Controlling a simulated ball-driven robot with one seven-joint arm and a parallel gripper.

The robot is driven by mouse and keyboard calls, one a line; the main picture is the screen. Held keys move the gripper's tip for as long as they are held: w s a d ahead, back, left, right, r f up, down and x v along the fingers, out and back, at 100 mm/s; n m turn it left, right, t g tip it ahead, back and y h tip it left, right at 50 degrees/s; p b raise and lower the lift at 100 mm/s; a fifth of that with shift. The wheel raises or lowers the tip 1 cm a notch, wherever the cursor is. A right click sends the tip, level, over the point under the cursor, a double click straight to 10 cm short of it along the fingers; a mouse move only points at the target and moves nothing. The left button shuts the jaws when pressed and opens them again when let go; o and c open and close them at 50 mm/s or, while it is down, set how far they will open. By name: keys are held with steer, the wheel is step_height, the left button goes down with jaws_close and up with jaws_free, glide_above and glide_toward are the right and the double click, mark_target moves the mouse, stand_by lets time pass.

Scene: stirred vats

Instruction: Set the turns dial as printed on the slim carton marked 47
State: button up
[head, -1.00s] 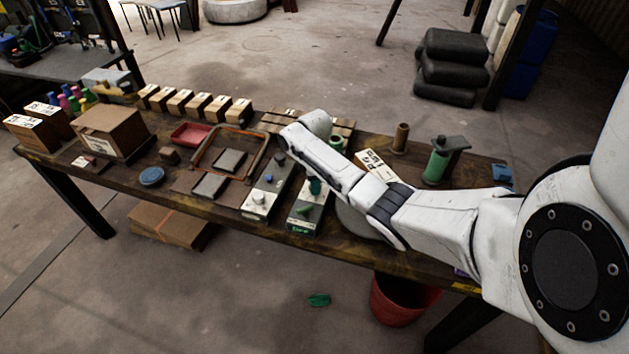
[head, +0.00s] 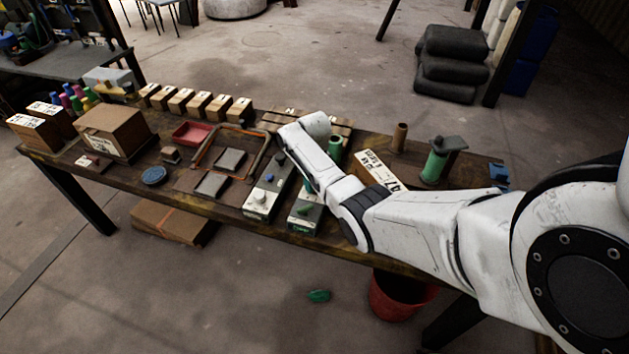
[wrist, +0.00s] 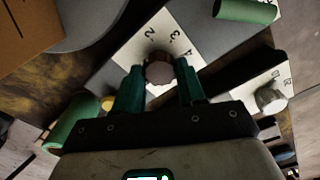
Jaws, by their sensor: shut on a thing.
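The slim carton marked 47 (head: 378,172) lies on the bench right of my forearm in the head view. Its white label faces up with dark print, partly covered by my arm; I can read 47 but not the finer print. In the wrist view a round brownish dial knob (wrist: 159,70) sits on a white plate (wrist: 150,45) with printed numerals, 2 and 3 among them. My gripper (wrist: 159,82) has its green fingers shut on the knob's two sides. I cannot tell where the knob points. In the head view my forearm hides most of the gripper.
A green cylinder (head: 434,166) stands at the right. A red bin (head: 400,298) is on the floor in front.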

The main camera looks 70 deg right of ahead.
steer(key=m, duration=0.5)
steer(key=shift+m, duration=0.3)
stand_by(0.4)
steer(key=o, duration=1.1)
steer(key=shift+c, duration=0.2)
steer(key=shift+r, duration=0.1)
step_height(320, 180, up, 11)
steer(key=shift+f, duration=0.2)
